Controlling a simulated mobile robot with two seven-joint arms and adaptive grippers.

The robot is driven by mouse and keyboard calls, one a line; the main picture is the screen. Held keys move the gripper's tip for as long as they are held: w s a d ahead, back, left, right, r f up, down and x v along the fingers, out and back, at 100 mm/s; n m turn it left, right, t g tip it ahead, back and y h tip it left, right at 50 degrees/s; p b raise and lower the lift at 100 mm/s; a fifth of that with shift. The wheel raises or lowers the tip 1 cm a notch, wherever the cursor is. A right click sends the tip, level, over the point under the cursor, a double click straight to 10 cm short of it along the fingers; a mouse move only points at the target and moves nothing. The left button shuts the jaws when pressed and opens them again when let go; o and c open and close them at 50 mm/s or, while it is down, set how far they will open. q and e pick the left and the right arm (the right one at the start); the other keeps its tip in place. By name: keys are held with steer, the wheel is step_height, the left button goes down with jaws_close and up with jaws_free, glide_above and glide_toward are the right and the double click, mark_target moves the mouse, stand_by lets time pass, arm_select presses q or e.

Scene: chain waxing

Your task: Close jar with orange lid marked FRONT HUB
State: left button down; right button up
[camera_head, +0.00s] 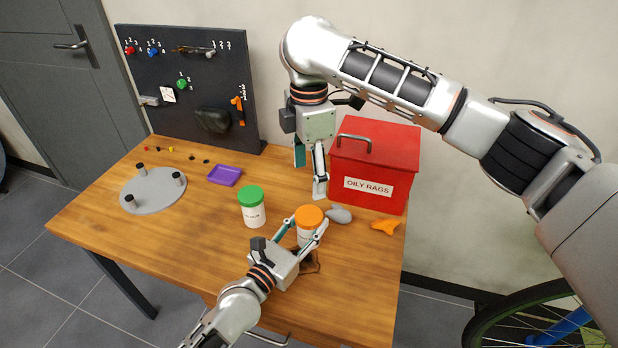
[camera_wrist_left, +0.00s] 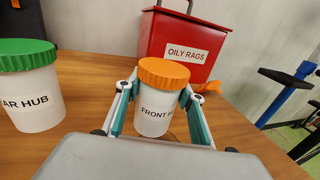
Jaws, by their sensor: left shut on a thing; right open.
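The white jar marked FRONT HUB (camera_wrist_left: 153,118) stands upright on the table. The orange lid (camera_head: 309,217) sits on its top and looks level; it also shows in the left wrist view (camera_wrist_left: 163,73). I cannot tell whether it is screwed tight. My left gripper (camera_head: 306,236) is shut on the jar's body below the lid, one finger on each side. My right gripper (camera_head: 310,182) points down, open and empty, above the table behind the jar and left of the red box.
A white jar with a green lid (camera_head: 251,197) stands left of the orange-lidded jar. The red OILY RAGS box (camera_head: 378,160) is behind right. A grey rag (camera_head: 339,215) and an orange item (camera_head: 386,226) lie to the right. A purple tray (camera_head: 225,175) and grey disc (camera_head: 150,190) are left.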

arm_select(q)
steer(key=c, duration=1.2)
jaws_free()
steer(key=v, duration=1.2)
